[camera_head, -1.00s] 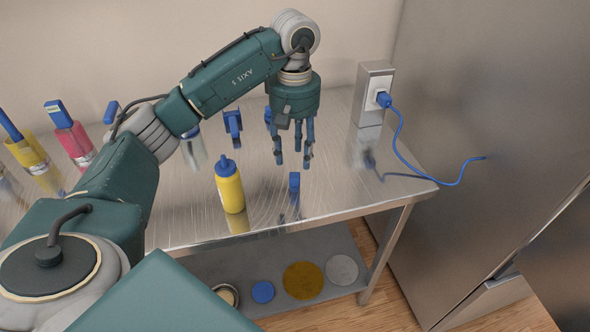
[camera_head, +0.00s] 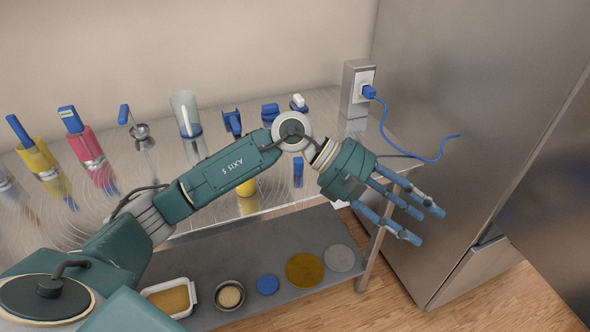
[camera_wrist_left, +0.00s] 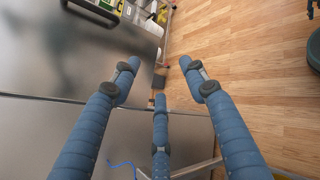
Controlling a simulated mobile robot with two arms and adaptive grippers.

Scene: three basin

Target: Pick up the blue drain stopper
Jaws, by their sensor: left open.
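A flat round blue disc (camera_head: 267,285), which looks like the blue drain stopper, lies on the lower grey shelf, between a small bowl and a yellow-brown disc. My left gripper (camera_head: 408,212) is open and empty, with fingers spread. It is past the right end of the steel table, in front of the steel fridge, higher than the disc and to its right. In the left wrist view the open fingers (camera_wrist_left: 158,78) have nothing between them, and the stopper does not show. My right gripper is not in view.
The yellow-brown disc (camera_head: 305,270), a grey disc (camera_head: 341,258), the bowl (camera_head: 229,295) and a white tray (camera_head: 148,291) share the lower shelf. The table leg (camera_head: 372,254) stands at its right end. Bottles and other blue-topped items stand on the tabletop above.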

